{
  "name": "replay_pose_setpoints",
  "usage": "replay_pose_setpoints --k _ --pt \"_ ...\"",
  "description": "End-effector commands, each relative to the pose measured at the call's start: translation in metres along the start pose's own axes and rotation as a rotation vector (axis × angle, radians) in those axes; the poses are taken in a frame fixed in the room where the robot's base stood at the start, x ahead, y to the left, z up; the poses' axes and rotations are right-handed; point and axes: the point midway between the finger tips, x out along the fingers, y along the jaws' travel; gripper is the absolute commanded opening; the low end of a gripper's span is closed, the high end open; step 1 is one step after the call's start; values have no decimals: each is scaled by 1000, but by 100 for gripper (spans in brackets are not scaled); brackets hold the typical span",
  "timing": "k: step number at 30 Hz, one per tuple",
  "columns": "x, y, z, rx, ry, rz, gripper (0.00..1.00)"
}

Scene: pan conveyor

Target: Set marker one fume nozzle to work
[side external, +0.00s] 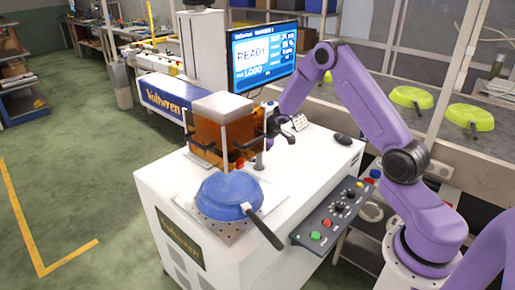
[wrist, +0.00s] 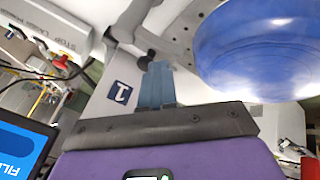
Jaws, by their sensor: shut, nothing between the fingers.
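A blue pan (side external: 230,192) lies upside down on the plate of the white marking machine, its dark handle toward the front right. It also shows at the upper right of the wrist view (wrist: 262,50). A grey jointed bracket with a dark knob (wrist: 144,42), which looks like the fume nozzle's mount, is just beyond my fingers. A short grey post (side external: 259,160) stands beside the orange enclosure. A sign with the number one (wrist: 122,93) is left of my fingers. My gripper (wrist: 158,78) is shut and empty. Whether it touches the bracket I cannot tell.
The orange enclosure (side external: 207,133) stands behind the pan. A monitor (side external: 264,56) reads READY. A button panel (side external: 335,213) is at the machine's right edge. Lime pans (side external: 411,97) sit on the conveyor behind.

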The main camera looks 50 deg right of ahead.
Motion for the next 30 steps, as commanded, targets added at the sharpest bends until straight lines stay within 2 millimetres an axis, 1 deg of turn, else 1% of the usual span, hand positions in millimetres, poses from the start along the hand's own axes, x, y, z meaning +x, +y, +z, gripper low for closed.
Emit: replay_pose_setpoints --k 3,19,30 --pt "4 4 0 27 -18 10 0" --pt "6 5 0 29 -15 10 0" --pt "-1 6 15 35 -23 13 0"
